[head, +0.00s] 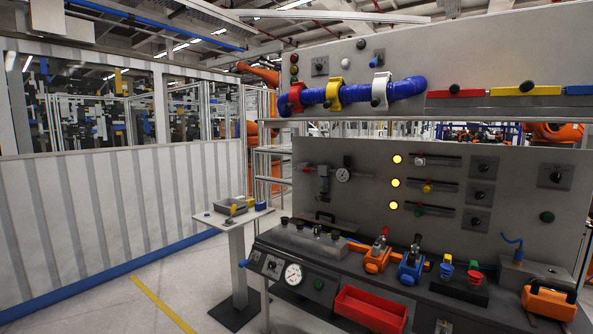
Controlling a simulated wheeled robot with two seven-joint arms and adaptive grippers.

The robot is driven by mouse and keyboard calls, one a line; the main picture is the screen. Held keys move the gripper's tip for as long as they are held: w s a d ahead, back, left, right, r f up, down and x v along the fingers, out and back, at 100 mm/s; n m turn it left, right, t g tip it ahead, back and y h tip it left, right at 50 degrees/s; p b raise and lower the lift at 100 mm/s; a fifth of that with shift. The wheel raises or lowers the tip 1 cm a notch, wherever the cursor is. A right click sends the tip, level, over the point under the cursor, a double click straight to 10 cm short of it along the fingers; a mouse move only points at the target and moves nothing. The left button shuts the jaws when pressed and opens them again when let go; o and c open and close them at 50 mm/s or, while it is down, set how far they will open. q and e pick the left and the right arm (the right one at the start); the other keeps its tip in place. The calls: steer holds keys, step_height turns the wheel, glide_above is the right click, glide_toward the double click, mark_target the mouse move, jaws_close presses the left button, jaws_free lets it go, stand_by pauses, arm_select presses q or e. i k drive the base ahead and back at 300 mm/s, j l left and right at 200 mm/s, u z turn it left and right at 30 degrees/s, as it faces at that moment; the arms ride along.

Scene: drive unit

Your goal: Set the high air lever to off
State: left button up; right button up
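No lever carries a label I can read, so I cannot tell which one is the high air lever. On the upper grey panel a blue pipe (408,88) runs across, with a red collar (296,97), a yellow collar (334,94) and a white collar (381,90) around it. To its right is a row with a red bar (466,92), a yellow bar (505,91) and a blue bar (579,89); dark knobs show on it. On the lower panel a metal fitting (323,179) sits beside a small gauge (343,175). Neither gripper is in view.
A dark bench (270,238) with a red tray (370,308), an orange clamp (377,262) and a blue clamp (410,268) runs below the panels. A small stand (237,220) holds a grey bin (231,206). The floor at left is clear up to a white wall (100,210).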

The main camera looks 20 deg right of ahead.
mark_target(373, 62)
steer(key=i+z, duration=0.45)
steer(key=i+j+z, duration=0.2)
steer(key=z, duration=0.25)
steer(key=i+j+z, duration=0.6)
steer(key=i, duration=0.05)
